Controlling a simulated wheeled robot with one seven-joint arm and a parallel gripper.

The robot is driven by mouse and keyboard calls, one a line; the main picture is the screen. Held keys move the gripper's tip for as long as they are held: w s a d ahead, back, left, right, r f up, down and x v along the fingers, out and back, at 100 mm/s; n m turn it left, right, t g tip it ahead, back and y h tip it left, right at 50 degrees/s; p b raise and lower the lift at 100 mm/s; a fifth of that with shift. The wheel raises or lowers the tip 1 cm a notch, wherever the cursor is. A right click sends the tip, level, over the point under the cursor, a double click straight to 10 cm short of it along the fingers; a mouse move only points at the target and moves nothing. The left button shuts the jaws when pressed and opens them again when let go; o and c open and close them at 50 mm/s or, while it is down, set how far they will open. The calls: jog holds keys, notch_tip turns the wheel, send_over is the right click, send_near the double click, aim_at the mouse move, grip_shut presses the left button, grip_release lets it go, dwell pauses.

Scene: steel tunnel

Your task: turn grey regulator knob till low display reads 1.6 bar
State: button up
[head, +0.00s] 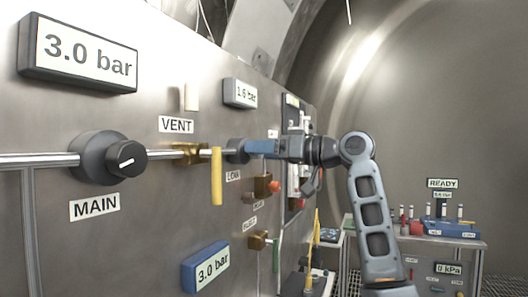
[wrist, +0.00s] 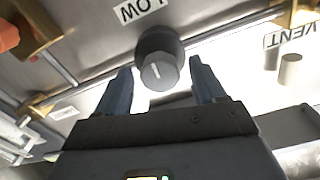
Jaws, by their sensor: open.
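In the head view the same dark regulator (head: 236,150) sits on the panel, partly hidden by my gripper. The low display (head: 240,93) above it appears to read 1.6 bar. My gripper (wrist: 161,72) is open, its blue fingers one on each side of the knob with gaps visible. I cannot tell how far the fingertips reach along it.
The MAIN regulator (head: 110,158) and its 3.0 bar display (head: 78,54) are at the left. A yellow VENT lever (head: 216,176) hangs close beside my gripper. A blue 3.0 bar display (head: 206,268) is lower down. A bench (head: 470,243) with vials stands at right.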

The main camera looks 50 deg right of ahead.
jog(key=b+v, duration=0.1)
jog(key=v, duration=0.6)
jog(key=shift+s+b, duration=0.3)
jog(key=shift+s, duration=0.05)
jog(key=shift+d, duration=0.1)
